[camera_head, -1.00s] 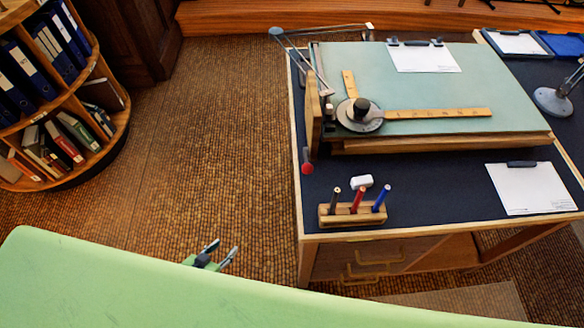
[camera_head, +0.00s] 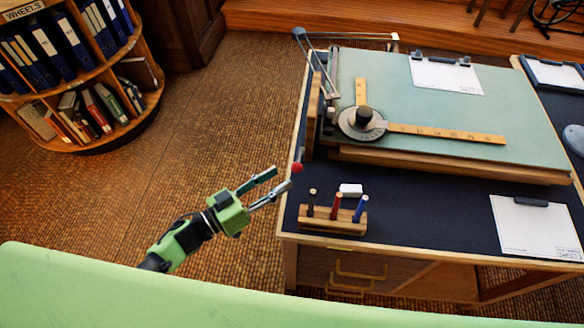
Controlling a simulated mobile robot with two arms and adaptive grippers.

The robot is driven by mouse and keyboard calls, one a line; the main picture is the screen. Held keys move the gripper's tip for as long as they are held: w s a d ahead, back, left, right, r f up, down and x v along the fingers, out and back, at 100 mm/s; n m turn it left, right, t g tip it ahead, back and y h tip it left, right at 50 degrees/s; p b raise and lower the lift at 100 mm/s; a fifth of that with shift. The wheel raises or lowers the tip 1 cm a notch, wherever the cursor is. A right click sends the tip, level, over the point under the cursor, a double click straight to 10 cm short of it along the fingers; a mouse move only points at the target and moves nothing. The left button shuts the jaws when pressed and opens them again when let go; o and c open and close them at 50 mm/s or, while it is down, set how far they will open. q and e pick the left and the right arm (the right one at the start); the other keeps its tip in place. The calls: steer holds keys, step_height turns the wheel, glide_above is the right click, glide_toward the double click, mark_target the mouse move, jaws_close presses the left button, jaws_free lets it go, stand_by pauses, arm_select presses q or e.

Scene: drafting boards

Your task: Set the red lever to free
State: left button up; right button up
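The red lever shows as a small red knob (camera_head: 297,168) on a short stem at the left side of the drafting board (camera_head: 450,110), near the desk's left edge. My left gripper (camera_head: 283,179) is open, its two fingers pointing right toward the knob. The fingertips are very close to the knob in the picture; I cannot tell whether they touch it. Nothing shows between the fingers. Any lettering by the lever is not readable. My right gripper is not in view.
A wooden pen holder (camera_head: 333,227) with several pens and a white eraser (camera_head: 351,190) stand on the dark desk (camera_head: 420,215) in front of the board. A clipboard (camera_head: 536,228) lies at right. A round bookshelf (camera_head: 130,122) stands at far left. Carpet between is clear.

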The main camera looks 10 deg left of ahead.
mark_target(293, 171)
arm_select(q)
steer(key=x, duration=0.5)
steer(key=shift+w+d, duration=0.25)
steer(key=shift+d, duration=0.05)
jaws_close()
steer(key=shift+p, duration=0.3)
